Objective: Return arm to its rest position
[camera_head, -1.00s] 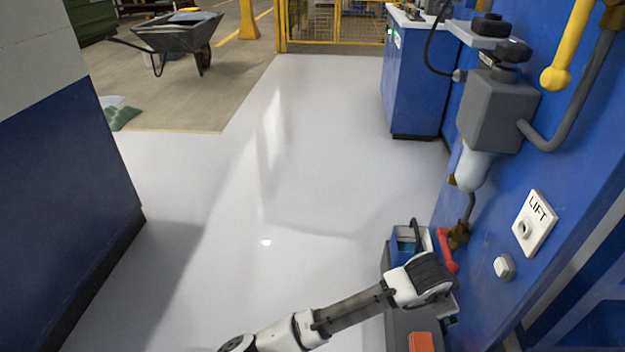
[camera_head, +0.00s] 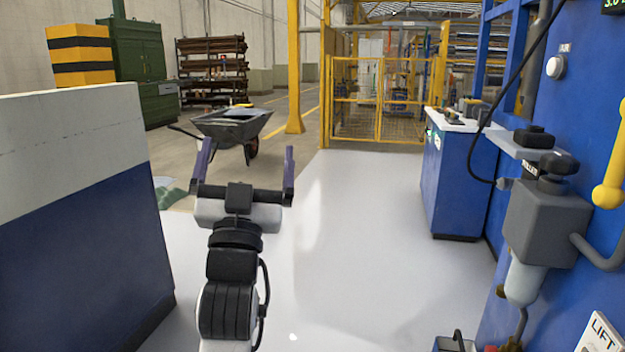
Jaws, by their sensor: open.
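My gripper (camera_head: 247,165) stands raised at the left of centre in the head view, its two purple-grey fingers spread wide and pointing up and away. Nothing is between the fingers. My arm (camera_head: 228,290) rises from the bottom edge below it. The gripper is over the pale floor in the picture and appears apart from everything around it.
A low blue and white wall (camera_head: 75,210) is on the left. A blue machine panel with a grey filter unit (camera_head: 543,222) and yellow handle (camera_head: 609,185) is on the right. A wheelbarrow (camera_head: 232,125) and blue cabinet (camera_head: 455,185) stand further back. The pale floor (camera_head: 370,230) between is clear.

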